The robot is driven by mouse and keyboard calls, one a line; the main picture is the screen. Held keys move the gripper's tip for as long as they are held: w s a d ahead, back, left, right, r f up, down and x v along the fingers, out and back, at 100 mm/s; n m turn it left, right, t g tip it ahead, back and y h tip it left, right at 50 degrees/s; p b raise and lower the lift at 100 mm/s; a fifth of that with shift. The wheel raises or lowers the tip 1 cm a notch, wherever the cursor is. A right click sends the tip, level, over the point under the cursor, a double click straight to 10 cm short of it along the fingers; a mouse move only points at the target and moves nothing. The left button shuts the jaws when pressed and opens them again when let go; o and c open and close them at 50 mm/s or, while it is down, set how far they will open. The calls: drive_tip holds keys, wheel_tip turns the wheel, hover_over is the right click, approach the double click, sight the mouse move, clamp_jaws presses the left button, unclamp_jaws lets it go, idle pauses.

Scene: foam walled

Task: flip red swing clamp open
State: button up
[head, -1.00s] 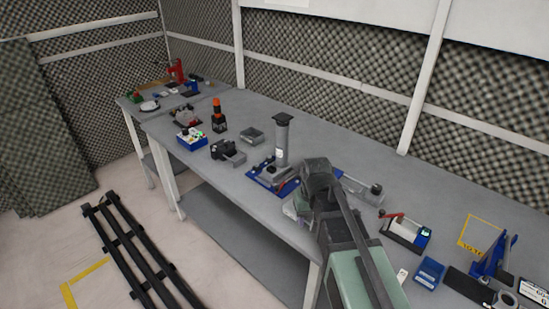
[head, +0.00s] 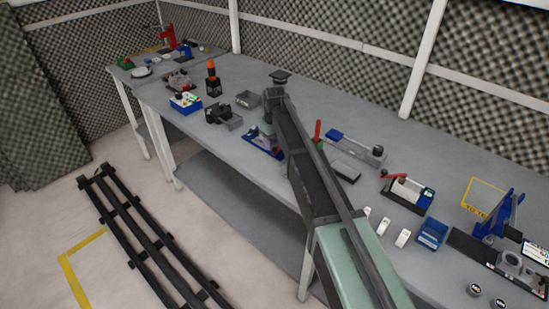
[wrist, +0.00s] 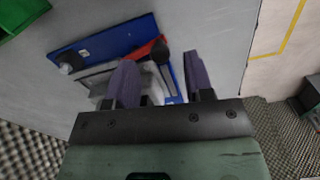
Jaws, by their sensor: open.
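A pale grey body sits on the plate, partly hidden by my left finger. I cannot tell whether a finger touches the clamp. In the head view the blue plate (head: 262,148) shows just left of my arm, which hides the clamp.
A red upright lever (head: 317,131) stands right of my arm. A grey holder (head: 223,117) and a grey bin (head: 248,99) lie to the left. A red-handled fixture (head: 406,191) and a blue bin (head: 432,233) stand to the right on the grey bench.

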wheel_tip(320, 180, down, 2)
drive_tip(key=shift+f+b, duration=0.2)
drive_tip(key=shift+b, duration=0.25)
drive_tip(key=shift+r, duration=0.1)
drive_tip(key=shift+c, duration=0.5)
clamp_jaws()
drive_tip(key=m, duration=0.3)
drive_tip(key=shift+w+a, duration=0.35)
drive_tip(key=shift+o, duration=0.5)
unclamp_jaws()
drive_tip(key=shift+r, duration=0.1)
